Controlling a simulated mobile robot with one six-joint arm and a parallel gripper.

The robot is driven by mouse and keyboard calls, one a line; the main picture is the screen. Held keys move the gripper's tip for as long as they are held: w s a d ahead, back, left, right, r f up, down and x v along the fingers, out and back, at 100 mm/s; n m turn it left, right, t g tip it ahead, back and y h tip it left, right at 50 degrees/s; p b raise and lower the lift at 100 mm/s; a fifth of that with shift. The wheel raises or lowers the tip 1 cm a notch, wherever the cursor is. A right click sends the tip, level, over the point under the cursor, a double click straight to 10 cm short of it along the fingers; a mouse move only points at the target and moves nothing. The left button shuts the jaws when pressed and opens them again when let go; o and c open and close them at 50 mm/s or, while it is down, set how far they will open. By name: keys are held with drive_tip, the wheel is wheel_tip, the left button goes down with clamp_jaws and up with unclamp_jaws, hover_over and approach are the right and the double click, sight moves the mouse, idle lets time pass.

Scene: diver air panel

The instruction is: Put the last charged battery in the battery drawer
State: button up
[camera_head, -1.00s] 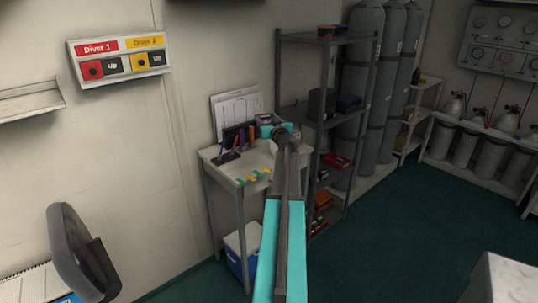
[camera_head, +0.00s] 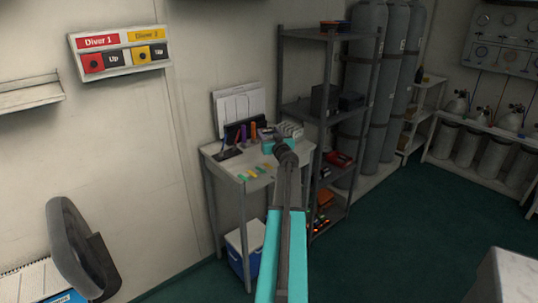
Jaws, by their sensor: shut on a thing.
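My gripper (camera_head: 267,135) is over the small white side table (camera_head: 221,160), toward its back right. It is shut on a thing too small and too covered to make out. My own teal and grey arm hides part of the tabletop. A light grey holder (camera_head: 290,130) with several upright pieces stands just right of and behind my gripper. I cannot tell whether these are batteries. I cannot make out the battery drawer for sure.
Purple and orange upright things (camera_head: 248,133) and coloured tags (camera_head: 254,171) are on the table. A dark shelf rack (camera_head: 318,112) stands close on the right. A blue and white cooler (camera_head: 240,250) sits below. Green floor is free at right.

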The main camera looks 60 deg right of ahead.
drive_tip(key=shift+f+b, duration=0.4)
drive_tip(key=shift+f, duration=1.8)
drive_tip(key=shift+f+b, duration=0.5)
drive_tip(key=shift+f, duration=1.75)
drive_tip(key=o, duration=1.4)
drive_tip(key=shift+f, duration=0.15)
drive_tip(key=shift+c, duration=0.2)
drive_tip(key=v, duration=1.2)
